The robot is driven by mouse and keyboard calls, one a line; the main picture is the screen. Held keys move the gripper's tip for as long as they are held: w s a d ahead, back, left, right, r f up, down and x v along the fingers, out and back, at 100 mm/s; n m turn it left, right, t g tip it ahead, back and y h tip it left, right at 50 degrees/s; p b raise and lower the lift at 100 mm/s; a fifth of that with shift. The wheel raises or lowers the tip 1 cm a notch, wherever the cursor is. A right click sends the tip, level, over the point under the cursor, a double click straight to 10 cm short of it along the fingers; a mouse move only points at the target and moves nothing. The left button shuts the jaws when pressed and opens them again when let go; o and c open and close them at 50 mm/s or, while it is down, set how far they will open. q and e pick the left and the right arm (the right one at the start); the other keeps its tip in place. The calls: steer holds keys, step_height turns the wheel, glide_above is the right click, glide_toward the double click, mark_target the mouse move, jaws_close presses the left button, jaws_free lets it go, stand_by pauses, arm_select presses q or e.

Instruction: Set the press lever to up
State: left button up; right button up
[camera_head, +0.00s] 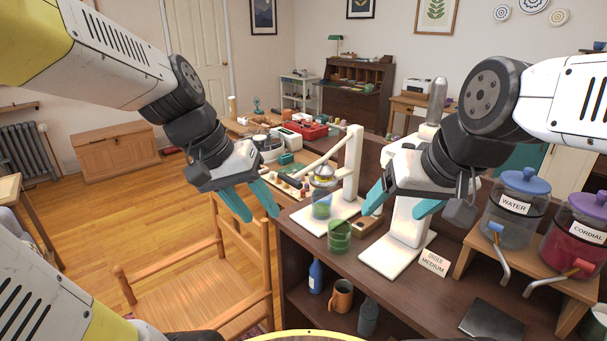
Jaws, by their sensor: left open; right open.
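The white press (354,165) stands on the dark counter, on a flat white base. Its white lever (325,151) slopes down to the left from near the top of the upright. My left gripper (262,211) is open and empty, left of the press and apart from the lever. My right gripper (393,211) is open, right of the press upright and in front of a second white stand (408,225), partly hiding it. I see nothing between its fingers.
A green glass (339,237) stands in front of the press. Water (511,210) and cordial (575,230) dispensers with taps stand on a wooden riser at right. An order card (433,262) lies at the counter front. A wooden chair (200,270) is below my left gripper.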

mark_target(286, 182)
arm_select(q)
steer(key=w+d+f+g+h, duration=0.2)
steer(key=w+d+f+h, duration=0.15)
steer(key=w, duration=0.35)
steer(key=w+d+f+g+h, duration=0.1)
steer(key=w+d+f+h, duration=0.1)
steer(key=w+h, duration=0.35)
steer(key=w+a+f+n+t+h, duration=0.1)
steer(key=w+a+t, duration=0.1)
steer(key=w, duration=0.2)
steer(key=w+a+f+n+t+h, duration=0.1)
steer(key=w+f+t+h, duration=0.1)
steer(key=w, duration=0.3)
steer(key=w+a+f+n+t+h, duration=0.2)
steer(key=w, duration=0.2)
steer(key=shift+w+a+f+t, duration=0.15)
steer(key=shift+w+a+t, duration=0.05)
steer(key=shift+a+t, duration=0.2)
steer(key=shift+w+f, duration=0.15)
steer(key=shift+w, duration=0.15)
steer(key=shift+w+n+t, duration=0.15)
steer(key=shift+n+t, duration=0.15)
steer(key=shift+t, duration=0.1)
steer(key=x, duration=0.7)
steer(key=shift+d, duration=0.3)
jaws_close()
